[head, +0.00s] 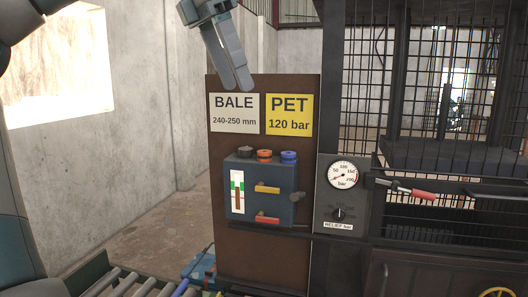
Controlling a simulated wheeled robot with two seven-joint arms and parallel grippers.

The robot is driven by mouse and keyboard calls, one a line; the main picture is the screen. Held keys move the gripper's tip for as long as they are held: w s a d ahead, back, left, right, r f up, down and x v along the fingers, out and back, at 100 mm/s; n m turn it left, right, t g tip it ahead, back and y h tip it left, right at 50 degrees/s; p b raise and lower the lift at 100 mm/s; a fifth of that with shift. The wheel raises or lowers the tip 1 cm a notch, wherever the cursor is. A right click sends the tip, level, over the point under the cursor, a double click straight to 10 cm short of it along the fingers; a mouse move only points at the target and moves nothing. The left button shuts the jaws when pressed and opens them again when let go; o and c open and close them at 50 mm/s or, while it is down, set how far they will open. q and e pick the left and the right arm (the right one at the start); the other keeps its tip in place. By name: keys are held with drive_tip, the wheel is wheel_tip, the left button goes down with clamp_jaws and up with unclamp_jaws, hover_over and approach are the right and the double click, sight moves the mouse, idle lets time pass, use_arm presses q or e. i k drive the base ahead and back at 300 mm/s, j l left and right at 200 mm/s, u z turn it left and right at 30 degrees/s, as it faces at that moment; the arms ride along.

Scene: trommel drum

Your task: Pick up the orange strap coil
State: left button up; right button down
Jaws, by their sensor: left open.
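The orange strap coil (264,155) sits on top of a blue-grey box (258,195), between a dark coil (245,151) on its left and a blue coil (289,156) on its right. My left gripper (238,86) comes down from the top of the view, above and a little left of the coils. Its fingers point down, open and empty, and overlap the top edge of the brown panel in the picture. It is clear of the orange coil. My right gripper is not in view.
The brown panel (300,200) behind the box carries a white BALE sign (235,112) and a yellow PET sign (289,114). A pressure gauge (342,175) and a red-handled lever (410,190) stand at the right, before black mesh. Rollers (125,286) lie at lower left.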

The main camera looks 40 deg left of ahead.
sight(263, 155)
drive_tip(key=i+j, duration=0.3)
drive_tip(key=j, duration=0.15)
drive_tip(key=i+j, duration=0.3)
drive_tip(key=j, duration=0.15)
drive_tip(key=i+j, duration=0.25)
drive_tip(key=j, duration=0.2)
